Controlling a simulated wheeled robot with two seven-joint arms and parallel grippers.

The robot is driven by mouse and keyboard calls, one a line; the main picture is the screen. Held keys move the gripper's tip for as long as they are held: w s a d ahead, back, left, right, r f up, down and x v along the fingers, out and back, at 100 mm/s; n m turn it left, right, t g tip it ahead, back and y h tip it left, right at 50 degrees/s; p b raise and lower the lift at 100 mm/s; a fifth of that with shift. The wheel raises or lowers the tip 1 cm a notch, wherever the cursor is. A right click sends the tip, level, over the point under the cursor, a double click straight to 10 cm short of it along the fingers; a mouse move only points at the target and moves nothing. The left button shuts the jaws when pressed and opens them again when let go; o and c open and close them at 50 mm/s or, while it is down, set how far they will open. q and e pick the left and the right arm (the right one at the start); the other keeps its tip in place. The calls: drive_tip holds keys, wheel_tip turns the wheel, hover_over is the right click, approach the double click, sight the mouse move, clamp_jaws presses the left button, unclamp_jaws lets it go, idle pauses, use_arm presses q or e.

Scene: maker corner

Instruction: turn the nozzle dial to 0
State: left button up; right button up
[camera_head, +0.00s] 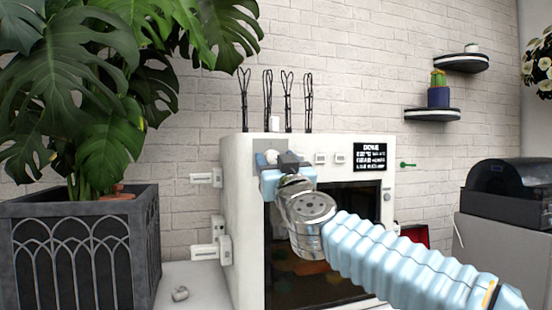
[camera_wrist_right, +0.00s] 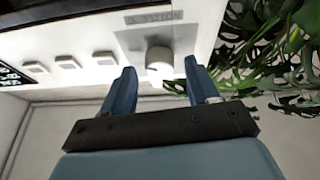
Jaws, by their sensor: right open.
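The nozzle dial is a round white knob (camera_wrist_right: 160,60) on a grey plate on the front of a white machine (camera_head: 234,190). In the head view the dial (camera_head: 271,157) shows only in part behind my right gripper (camera_head: 284,160). In the right wrist view my right gripper (camera_wrist_right: 160,88) is open, with its two blue fingers on either side of the dial's near side. I cannot tell whether a finger touches it. The dial's pointer and its number marks are too small to read. My left gripper is not in view.
Several small white buttons (camera_head: 321,158) and a black display (camera_head: 370,157) sit to the right of the dial in the head view. A large potted plant (camera_head: 82,240) stands at the left. A black device (camera_head: 510,190) stands on a grey cabinet at the right.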

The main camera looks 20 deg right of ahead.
drive_tip(key=c, duration=1)
drive_tip(key=shift+n, duration=0.3)
